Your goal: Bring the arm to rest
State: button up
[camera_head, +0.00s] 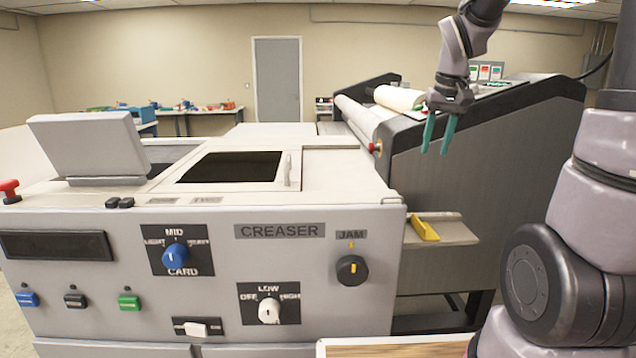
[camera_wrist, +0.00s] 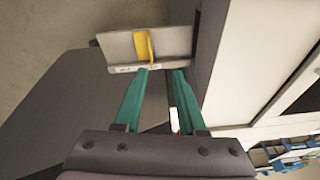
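My gripper (camera_head: 435,148) hangs in the air in the head view, fingers pointing down, in front of the dark side of the laminator (camera_head: 480,180). Its two green fingers are apart with nothing between them. In the wrist view, my gripper (camera_wrist: 163,72) also shows the fingers spread and empty. My arm rises from the right side of the head view, and part of it is out of the frame at the top.
The creaser (camera_head: 290,215) fills the left and middle, with knobs and buttons on its front. A small shelf (camera_head: 455,232) with a yellow piece (camera_head: 424,229) juts from its right side; the shelf also shows in the wrist view (camera_wrist: 118,47). Benches (camera_head: 190,112) stand far back.

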jog(key=s+a+r+m+t+y, duration=0.1)
jog(key=s+r, duration=0.3)
jog(key=s, duration=0.4)
jog(key=s+a+r+m+t, duration=0.1)
jog(key=s+r+t, duration=0.2)
jog(key=s, duration=0.5)
jog(key=shift+s+a+r+m+y, duration=0.3)
jog(key=shift+a+r+y, duration=0.1)
jog(key=shift+r, duration=0.1)
dwell(0.8)
